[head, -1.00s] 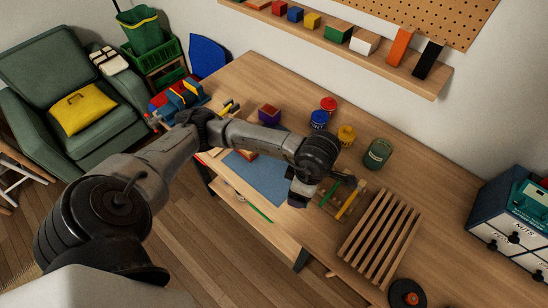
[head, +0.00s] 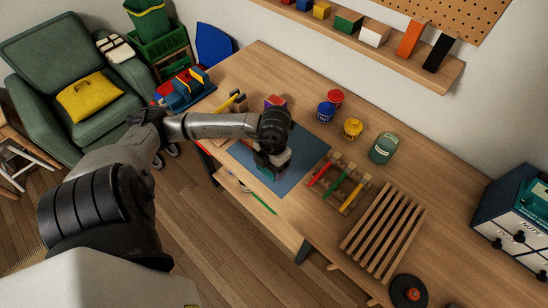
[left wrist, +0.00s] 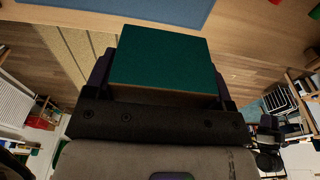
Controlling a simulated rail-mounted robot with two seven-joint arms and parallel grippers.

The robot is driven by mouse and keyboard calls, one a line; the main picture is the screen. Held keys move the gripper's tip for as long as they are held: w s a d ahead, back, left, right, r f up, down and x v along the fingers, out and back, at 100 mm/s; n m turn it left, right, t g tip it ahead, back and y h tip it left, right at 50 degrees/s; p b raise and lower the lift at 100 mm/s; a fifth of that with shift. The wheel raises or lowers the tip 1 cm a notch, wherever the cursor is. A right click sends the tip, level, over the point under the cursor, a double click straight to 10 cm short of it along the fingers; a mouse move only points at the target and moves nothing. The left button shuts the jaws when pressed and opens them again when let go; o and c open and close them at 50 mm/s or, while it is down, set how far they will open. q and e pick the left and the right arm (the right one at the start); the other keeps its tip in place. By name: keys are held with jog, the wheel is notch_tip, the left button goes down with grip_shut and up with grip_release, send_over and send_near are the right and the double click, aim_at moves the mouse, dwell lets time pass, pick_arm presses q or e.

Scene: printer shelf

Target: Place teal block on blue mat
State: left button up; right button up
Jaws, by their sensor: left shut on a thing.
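The blue mat (head: 303,153) lies flat on the workbench, partly hidden by my left gripper and wrist. My left gripper (head: 268,170) points down over the mat in the head view. In the left wrist view, the teal block (left wrist: 163,58) is held between its two fingers, with a wooden-coloured lower edge showing. A strip of the blue mat (left wrist: 165,9) shows beyond the block at the top of that view. The gap between block and mat cannot be judged. My right gripper is not in view.
A rack with coloured tools (head: 340,184) stands right of the mat, with a slatted wooden rack (head: 384,232) beyond it. Blue (head: 326,112), red and yellow pots and a green jar (head: 384,148) stand behind. A purple-and-red block (head: 276,101) sits behind the mat.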

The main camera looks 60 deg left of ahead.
pick_arm(q)
jog(key=w+a+f, duration=0.1)
jog(key=a, duration=0.1)
jog(key=w+a+f, duration=0.2)
jog(key=a+f, duration=0.1)
jog(key=shift+w+a+b, duration=0.3)
jog(key=shift+f, duration=2.05)
jog(key=shift+f+b, duration=0.1)
jog(key=shift+b, duration=0.2)
jog(key=o, duration=0.9)
jog(key=shift+o, duration=0.2)
